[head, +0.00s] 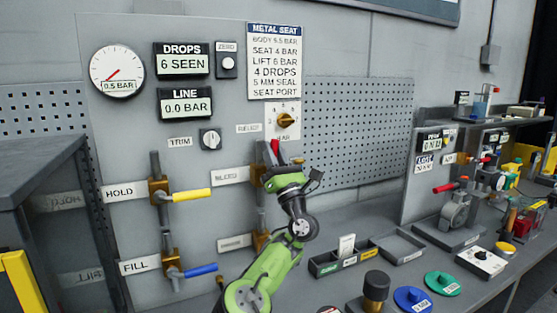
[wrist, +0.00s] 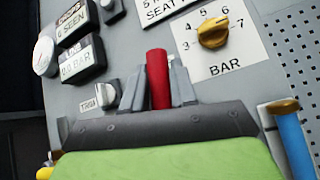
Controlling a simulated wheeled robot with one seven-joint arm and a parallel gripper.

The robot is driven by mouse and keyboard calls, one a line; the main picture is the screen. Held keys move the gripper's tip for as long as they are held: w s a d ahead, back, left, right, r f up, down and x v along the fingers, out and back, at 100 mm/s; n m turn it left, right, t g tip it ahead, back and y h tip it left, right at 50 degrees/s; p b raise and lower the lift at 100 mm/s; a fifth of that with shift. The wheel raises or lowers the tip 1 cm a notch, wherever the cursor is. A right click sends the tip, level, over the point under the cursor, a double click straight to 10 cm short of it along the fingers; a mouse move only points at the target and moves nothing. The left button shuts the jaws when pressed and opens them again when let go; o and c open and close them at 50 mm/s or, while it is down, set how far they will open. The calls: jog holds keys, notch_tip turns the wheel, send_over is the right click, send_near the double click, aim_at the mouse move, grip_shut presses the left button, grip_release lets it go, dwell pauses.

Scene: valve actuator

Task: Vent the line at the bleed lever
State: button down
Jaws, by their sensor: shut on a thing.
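The red bleed lever (wrist: 158,78) stands between the two grey fingers of my gripper (wrist: 158,88) in the wrist view, and they are shut on it. In the head view its red tip (head: 275,147) points up beside my gripper (head: 272,163). The brass bleed valve body (head: 257,174) is partly hidden by my gripper, right of the BLEED label (head: 229,176). The LINE display (head: 186,103) reads 0.0 BAR and the DROPS display (head: 182,62) reads 6 SEEN. The round gauge (head: 117,71) has its needle pointing low left.
Left on the panel are a yellow HOLD lever (head: 192,195) and a blue FILL lever (head: 200,270), both sideways. A brass selector knob (head: 286,120) sits just above my gripper. A parts tray (head: 345,259) and a dark cylinder (head: 376,287) stand on the bench right of my arm.

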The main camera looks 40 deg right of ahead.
jog(key=shift+w+a+n+y, duration=0.1)
jog(key=shift+a+n+y, duration=0.1)
jog(key=shift+n+y, duration=0.4)
jog(key=shift+w+a+n+y, duration=0.1)
jog(key=shift+a+n+y, duration=0.05)
jog(key=shift+n+y, duration=0.45)
jog(key=c, duration=1)
grip_release()
jog(key=shift+s+b, duration=0.1)
jog(key=shift+b, duration=0.2)
jog(key=shift+b+v, duration=6.85)
jog(key=shift+v, duration=1)
